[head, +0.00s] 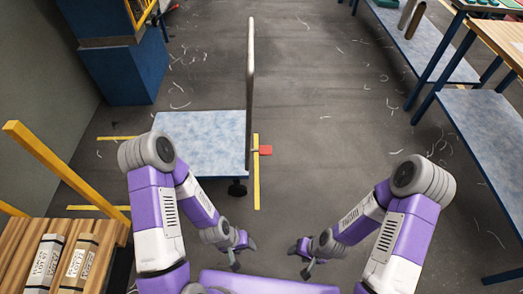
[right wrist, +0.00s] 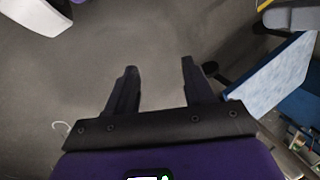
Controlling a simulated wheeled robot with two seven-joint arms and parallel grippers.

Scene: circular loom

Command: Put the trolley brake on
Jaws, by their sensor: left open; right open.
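The trolley (head: 200,143) has a flat, mottled blue-white deck and stands left of centre in the head view. Its upright metal handle (head: 250,75) rises at its right end. A small red pedal (head: 265,150) sticks out low beyond the handle end, to the right. A black wheel (head: 237,188) shows under the near corner. My left gripper (head: 242,258) is open and empty, nearer to me than the trolley and apart from it. My right gripper (head: 300,260) is open and empty, right of the left one; its spread fingers show in the right wrist view (right wrist: 158,68).
A wooden-topped cart (head: 20,255) with yellow rails and packages is at the lower left. A blue cabinet (head: 125,70) stands at the back left. Benches with low shelves (head: 480,125) line the right. The grey floor (head: 335,110) between is clear except for thread scraps.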

